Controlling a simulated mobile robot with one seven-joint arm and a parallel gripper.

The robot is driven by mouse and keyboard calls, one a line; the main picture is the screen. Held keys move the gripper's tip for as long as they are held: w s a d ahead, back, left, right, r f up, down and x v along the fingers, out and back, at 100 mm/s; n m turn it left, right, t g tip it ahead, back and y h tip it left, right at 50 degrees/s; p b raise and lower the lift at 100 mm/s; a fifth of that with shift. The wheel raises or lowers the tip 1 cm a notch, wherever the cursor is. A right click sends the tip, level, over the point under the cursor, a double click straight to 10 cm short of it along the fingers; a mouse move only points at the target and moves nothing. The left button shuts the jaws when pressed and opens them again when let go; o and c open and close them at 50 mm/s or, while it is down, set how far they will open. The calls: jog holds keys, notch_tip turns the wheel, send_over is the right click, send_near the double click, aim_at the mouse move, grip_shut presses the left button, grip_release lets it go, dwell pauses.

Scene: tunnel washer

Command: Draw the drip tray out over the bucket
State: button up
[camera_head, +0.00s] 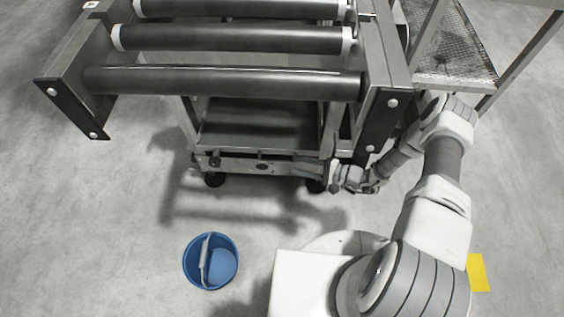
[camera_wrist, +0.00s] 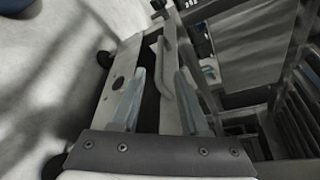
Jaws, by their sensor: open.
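The drip tray sits low in the frame under the rollers; its pale front panel (camera_head: 238,165) faces the open floor in the head view. In the wrist view the panel (camera_wrist: 118,85) shows a round dark hole and a bar handle (camera_wrist: 166,75). My gripper (camera_head: 326,172) is at the right part of the tray front. In the wrist view my gripper (camera_wrist: 160,72) is open, with the handle seen between its two fingers; I cannot tell whether either finger touches it. The blue bucket (camera_head: 222,266) stands upright on the floor in front of the tray, apart from it.
Dark rollers (camera_head: 230,82) on a steel frame hang above the tray. A frame leg plate (camera_head: 380,122) stands close to my arm. A mesh platform (camera_head: 452,45) is at the back right. The floor between tray and bucket is clear. A yellow floor mark (camera_head: 478,272) lies at right.

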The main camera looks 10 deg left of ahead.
aim_at(286, 162)
jog(key=b+x, duration=0.1)
jog(key=x, duration=0.5)
jog(key=shift+w+a+f, duration=0.1)
jog(key=shift+a, duration=0.25)
grip_shut()
dwell(1.1)
